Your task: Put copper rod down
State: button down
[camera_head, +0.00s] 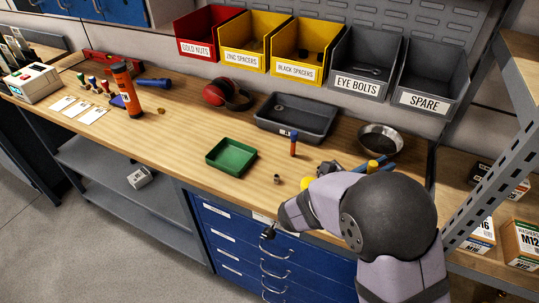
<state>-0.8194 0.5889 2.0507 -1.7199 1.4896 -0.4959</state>
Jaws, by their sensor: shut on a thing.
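My gripper (268,232) is at the end of my lilac arm, low in front of the bench's front edge and before the blue drawers. It is small and dark here. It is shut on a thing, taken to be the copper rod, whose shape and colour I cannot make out. A separate reddish-brown cylinder with a blue top (293,146) stands upright on the wooden bench (190,150), apart from my gripper.
A green tray (231,157) and a small metal piece (277,179) are near the front edge. A grey tray (268,118), ear defenders (222,94) and a round dish (380,139) stand behind. Labelled bins line the back. Bare wood lies left of the green tray.

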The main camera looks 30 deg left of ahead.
jog(key=w+a+n+t+y+b, duration=0.1)
jog(key=w+a+n+y, duration=0.15)
jog(key=a, duration=0.35)
jog(key=w+a+n+t+y+b, duration=0.1)
jog(key=a+y, duration=0.2)
jog(key=a, duration=0.3)
notch_tip(320, 180, up, 3)
jog(key=n+g+y+b, duration=0.2)
jog(key=n+y+b, duration=0.65)
jog(key=y, duration=0.65)
send_over(230, 160)
jog(key=p, duration=0.2)
jog(key=n, duration=0.2)
jog(key=shift+a+f+p, duration=0.1)
jog(key=shift+f+p, duration=0.7)
jog(key=shift+f, duration=4.2)
jog(key=shift+f, duration=0.2)
jog(key=c, duration=1.8)
grip_release()
jog(key=shift+r, duration=0.1)
